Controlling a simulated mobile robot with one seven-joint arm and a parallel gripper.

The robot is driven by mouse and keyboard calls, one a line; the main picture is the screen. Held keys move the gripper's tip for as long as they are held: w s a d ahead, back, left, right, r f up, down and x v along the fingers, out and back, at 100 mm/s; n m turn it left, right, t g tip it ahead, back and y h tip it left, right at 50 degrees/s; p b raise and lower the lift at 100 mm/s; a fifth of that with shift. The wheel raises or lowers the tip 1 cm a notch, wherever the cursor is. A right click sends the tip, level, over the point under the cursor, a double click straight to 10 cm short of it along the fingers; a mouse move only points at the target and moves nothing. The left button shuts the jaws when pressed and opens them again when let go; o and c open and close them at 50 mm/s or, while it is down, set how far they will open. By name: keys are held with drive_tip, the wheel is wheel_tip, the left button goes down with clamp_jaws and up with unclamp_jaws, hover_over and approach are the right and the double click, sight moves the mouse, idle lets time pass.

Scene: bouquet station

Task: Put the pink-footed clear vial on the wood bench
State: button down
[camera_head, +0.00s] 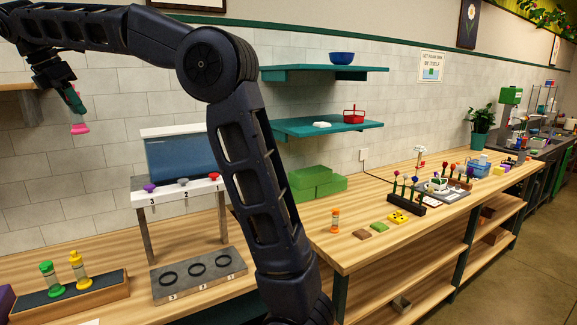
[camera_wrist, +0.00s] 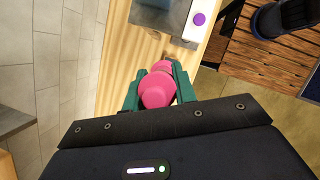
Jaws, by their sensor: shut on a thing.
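My gripper (camera_head: 73,98) is raised at the upper left in the head view, in front of the tiled wall. It is shut on the pink-footed clear vial (camera_head: 80,128), whose pink foot points down. The clear body is mostly hidden between the fingers. In the wrist view, the green fingers of my gripper (camera_wrist: 158,86) close on either side of the vial's pink end parts (camera_wrist: 157,93). The wood bench (camera_head: 115,255) lies well below the vial, which is clear of it. The bench's light wood (camera_wrist: 118,60) also shows in the wrist view.
A rack (camera_head: 33,300) with a green and a yellow vial (camera_head: 80,270) stands at the left. A numbered dispenser stand (camera_head: 178,190) and a metal plate with rings (camera_head: 198,275) are mid-bench. An orange vial (camera_head: 335,222) stands farther right. Bare wood lies between rack and stand.

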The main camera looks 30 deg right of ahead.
drive_tip(key=w+d+m+g, duration=0.15)
drive_tip(key=w+d, duration=0.25)
drive_tip(key=d, duration=0.8)
drive_tip(key=w+d+m, duration=0.3)
drive_tip(key=w+d, duration=0.2)
drive_tip(key=d, duration=0.7)
drive_tip(key=s+d+m+g, duration=0.15)
drive_tip(key=d+m, duration=0.25)
drive_tip(key=d, duration=1.7)
drive_tip(key=s+d+m+g, duration=0.15)
drive_tip(key=s+d, duration=0.35)
drive_tip(key=d, duration=0.6)
drive_tip(key=s+d+m+g, duration=0.1)
drive_tip(key=s+d+m, duration=0.3)
drive_tip(key=d, duration=0.8)
drive_tip(key=s+d+m+y, duration=0.2)
drive_tip(key=s+d+m, duration=0.2)
drive_tip(key=s+d, duration=1.2)
drive_tip(key=shift+g, duration=0.25)
drive_tip(key=f, duration=1.7)
drive_tip(key=s+a+f, duration=0.1)
drive_tip(key=f, duration=1.6)
drive_tip(key=a+f, duration=0.1)
drive_tip(key=f, duration=1.7)
drive_tip(key=shift+s+a, duration=0.15)
drive_tip(key=shift+s, duration=0.2)
drive_tip(key=shift+f, duration=0.1)
